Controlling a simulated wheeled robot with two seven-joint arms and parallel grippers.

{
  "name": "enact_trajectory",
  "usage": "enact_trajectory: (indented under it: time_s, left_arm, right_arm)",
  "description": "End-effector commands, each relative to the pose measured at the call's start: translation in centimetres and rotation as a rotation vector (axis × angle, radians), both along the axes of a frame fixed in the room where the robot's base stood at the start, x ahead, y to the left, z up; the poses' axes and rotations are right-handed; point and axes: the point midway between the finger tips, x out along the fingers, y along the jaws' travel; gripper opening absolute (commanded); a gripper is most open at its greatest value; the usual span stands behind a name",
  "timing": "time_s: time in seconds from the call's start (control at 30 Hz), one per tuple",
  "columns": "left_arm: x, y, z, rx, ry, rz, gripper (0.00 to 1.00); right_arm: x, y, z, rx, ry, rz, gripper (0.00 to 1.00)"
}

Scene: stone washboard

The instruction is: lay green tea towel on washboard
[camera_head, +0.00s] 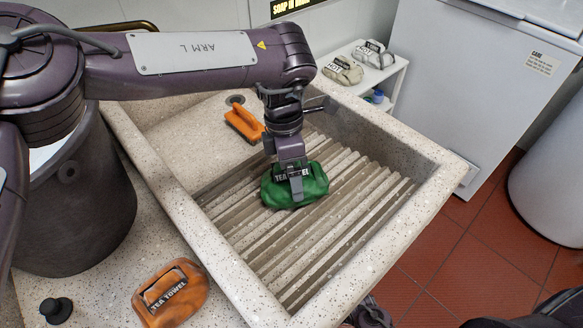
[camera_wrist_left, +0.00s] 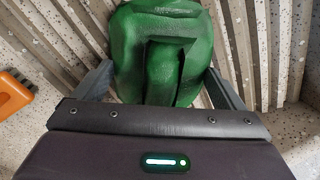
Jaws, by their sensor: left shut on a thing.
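The green tea towel (camera_head: 309,190) is a folded bundle with a dark label, over the ribbed washboard (camera_head: 345,215) inside the stone basin. My left gripper (camera_head: 292,178) comes down on it from above and is shut on it. In the left wrist view the green tea towel (camera_wrist_left: 160,55) sits between the two fingers of my left gripper (camera_wrist_left: 165,85), with the ribs around it. The towel appears to touch the ribs or hang just over them; I cannot tell which.
An orange brush (camera_head: 244,124) lies at the basin's back left. An orange tea towel (camera_head: 170,294) and a black stopper (camera_head: 56,309) are on the front left counter. A dark bin (camera_head: 90,215) stands left. The stone rim (camera_head: 440,190) surrounds the washboard, whose front ribs are clear.

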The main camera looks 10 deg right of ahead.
Motion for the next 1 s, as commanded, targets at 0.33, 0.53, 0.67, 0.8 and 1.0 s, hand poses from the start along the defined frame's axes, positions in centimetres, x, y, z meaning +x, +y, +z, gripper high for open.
enact_trajectory:
  time_s: [0.33, 0.53, 0.67, 0.8, 1.0]
  left_arm:
    - [0.0, 0.0, -0.1, -0.001, 0.0, 0.0, 0.62]
    - [-0.1, -0.1, -0.5, 0.0, 0.0, 0.0, 0.62]
    - [-0.1, -0.1, -0.7, 0.0, 0.0, 0.0, 0.62]
    - [-0.2, -0.1, -1.0, 0.0, 0.0, 0.0, 0.62]
    - [-0.3, -0.2, -1.4, 0.0, 0.001, -0.001, 0.62]
  right_arm:
    - [0.1, 0.0, -0.1, 0.0, -0.001, 0.0, 1.0]
    - [0.0, 0.0, -0.2, 0.0, -0.001, 0.0, 1.0]
    - [0.0, 0.0, -0.3, 0.0, -0.001, 0.0, 1.0]
    - [0.0, 0.0, -0.4, 0.0, -0.001, 0.0, 1.0]
    - [0.0, 0.0, -0.6, 0.0, -0.001, 0.0, 1.0]
